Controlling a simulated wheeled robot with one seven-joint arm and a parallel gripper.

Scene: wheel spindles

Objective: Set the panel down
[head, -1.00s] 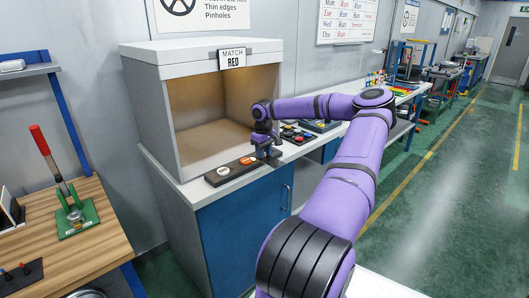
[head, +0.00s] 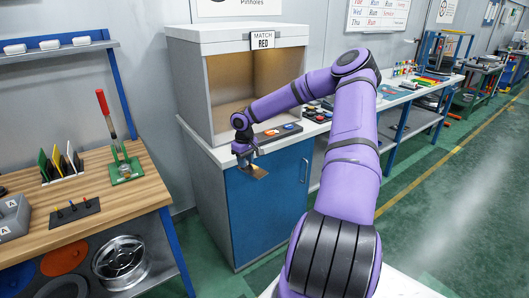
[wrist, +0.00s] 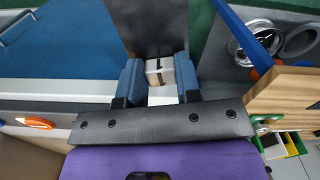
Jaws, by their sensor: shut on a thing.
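My gripper (head: 244,153) hangs in front of the light booth's bench, clear of its front edge. It is shut on a small panel (head: 258,172), which looks brownish and tilted below the fingers in the head view. In the wrist view my gripper (wrist: 160,82) has its blue fingers on either side of a pale block with a dark stripe (wrist: 160,72). A dark grey flat piece (wrist: 145,25) extends beyond it, seemingly the panel's face. The fingers hide part of the grip.
The light booth (head: 190,85) stands on a white bench above a blue cabinet (head: 262,205). A dark strip with coloured discs (head: 280,131) lies on the bench. At left, a wooden table (head: 130,200) holds a red-handled press (head: 115,140), a rack of coloured plates (head: 60,163) and a peg board (head: 75,211).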

